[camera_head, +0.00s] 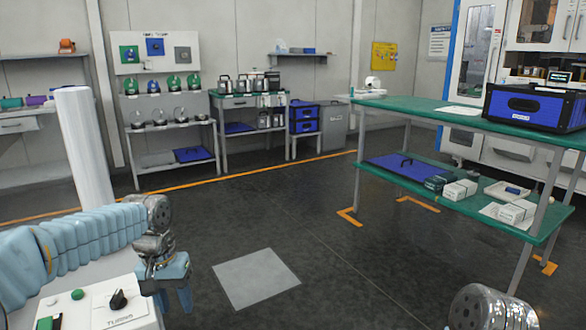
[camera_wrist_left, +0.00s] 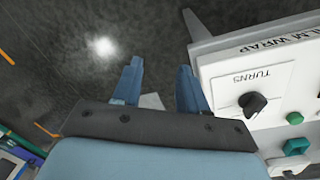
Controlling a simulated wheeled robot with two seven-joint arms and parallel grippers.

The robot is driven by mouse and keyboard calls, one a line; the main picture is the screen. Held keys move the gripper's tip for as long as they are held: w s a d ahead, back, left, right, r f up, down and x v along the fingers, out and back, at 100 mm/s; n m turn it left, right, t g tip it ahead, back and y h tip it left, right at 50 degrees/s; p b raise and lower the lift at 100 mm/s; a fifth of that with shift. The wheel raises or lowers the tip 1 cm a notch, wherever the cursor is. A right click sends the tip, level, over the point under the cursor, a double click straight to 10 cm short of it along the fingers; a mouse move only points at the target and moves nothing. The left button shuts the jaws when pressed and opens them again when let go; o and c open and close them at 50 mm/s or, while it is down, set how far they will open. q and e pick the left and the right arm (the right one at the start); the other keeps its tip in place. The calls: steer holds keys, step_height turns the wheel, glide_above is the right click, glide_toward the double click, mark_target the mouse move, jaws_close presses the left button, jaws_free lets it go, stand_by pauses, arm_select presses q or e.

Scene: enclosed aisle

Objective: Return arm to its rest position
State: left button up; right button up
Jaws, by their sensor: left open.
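My left arm, in a pale blue sleeve, comes in from the left in the head view. My left gripper (camera_head: 174,298) hangs beside the right edge of a white control box (camera_head: 100,310). In the left wrist view its two blue fingers (camera_wrist_left: 160,72) are apart, with nothing between them but dark floor. The box, lettered "FILM WRAP", also shows at the right there (camera_wrist_left: 258,75), close to the right finger. My right gripper is not in view; only a round metal part of mine shows at the bottom right of the head view.
The control box carries a black knob (camera_head: 118,299) and a green button (camera_head: 78,294). A green-topped table (camera_head: 440,112) with a blue crate (camera_head: 530,107) stands at the right. Workbenches line the back wall. The middle floor is clear around a light square (camera_head: 256,279).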

arm_select(q)
steer(key=s+d+f+h, duration=0.1)
steer(key=d+f, duration=0.2)
steer(key=f, duration=0.6)
steer(key=s+d+f+h, duration=0.1)
steer(key=s+d+f, duration=0.15)
steer(key=f, duration=0.55)
steer(key=s+d+f+h, duration=0.1)
steer(key=d+f, duration=0.3)
steer(key=f, duration=0.5)
steer(key=s+d+f+n, duration=0.1)
steer(key=s+d+f, duration=0.3)
steer(key=s+f, duration=0.8)
steer(key=s, duration=0.2)
steer(key=shift+s+f, duration=0.3)
steer(key=shift+s, duration=0.1)
